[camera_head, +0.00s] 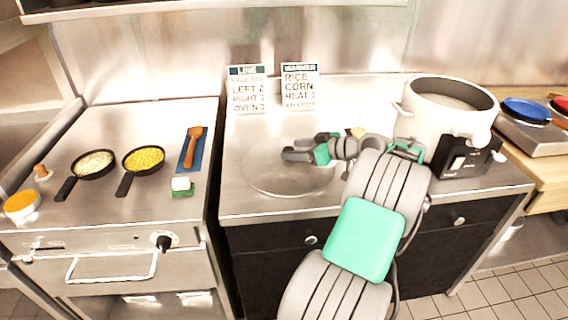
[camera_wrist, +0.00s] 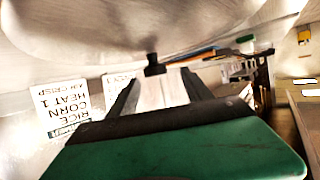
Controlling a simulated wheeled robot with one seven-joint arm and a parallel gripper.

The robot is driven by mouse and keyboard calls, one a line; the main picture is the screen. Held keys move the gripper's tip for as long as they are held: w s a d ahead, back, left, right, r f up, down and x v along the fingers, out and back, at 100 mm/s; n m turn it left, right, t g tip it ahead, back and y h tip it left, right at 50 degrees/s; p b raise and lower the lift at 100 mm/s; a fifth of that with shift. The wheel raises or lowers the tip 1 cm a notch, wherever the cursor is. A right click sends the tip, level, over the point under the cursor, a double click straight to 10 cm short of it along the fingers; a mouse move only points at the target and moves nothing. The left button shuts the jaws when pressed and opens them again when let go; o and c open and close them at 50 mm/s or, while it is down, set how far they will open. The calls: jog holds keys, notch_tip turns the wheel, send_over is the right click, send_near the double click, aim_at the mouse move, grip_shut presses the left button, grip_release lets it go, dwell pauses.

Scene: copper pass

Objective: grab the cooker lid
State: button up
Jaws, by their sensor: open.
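The cooker lid (camera_head: 270,180) is a wide, shiny round disc lying flat on the middle counter. In the wrist view, which is upside down, its pale underside-down dome (camera_wrist: 90,22) fills the top, with a dark knob (camera_wrist: 154,66) standing from it. My gripper (camera_head: 287,151) reaches in from the right over the lid, fingers pointing left. It is open and empty. In the wrist view the knob appears between the two fingertips (camera_wrist: 160,76); whether it is fully between them in depth I cannot tell. The white cooker (camera_head: 415,120) stands open to the right.
Two sign cards (camera_head: 246,90) stand behind the lid. The cooker's dark control box (camera_head: 462,160) is at the counter's right. On the left stove are two small pans (camera_head: 143,160), an orange-handled utensil (camera_head: 193,143) and a green-white sponge (camera_head: 181,187). The counter's front left is clear.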

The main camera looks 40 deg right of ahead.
aim_at(284, 149)
jog(key=x, duration=0.4)
jog(key=shift+w+a+f+p, duration=0.15)
jog(key=shift+f+p, duration=0.05)
jog(key=shift+p, duration=0.1)
grip_shut()
dwell(0.5)
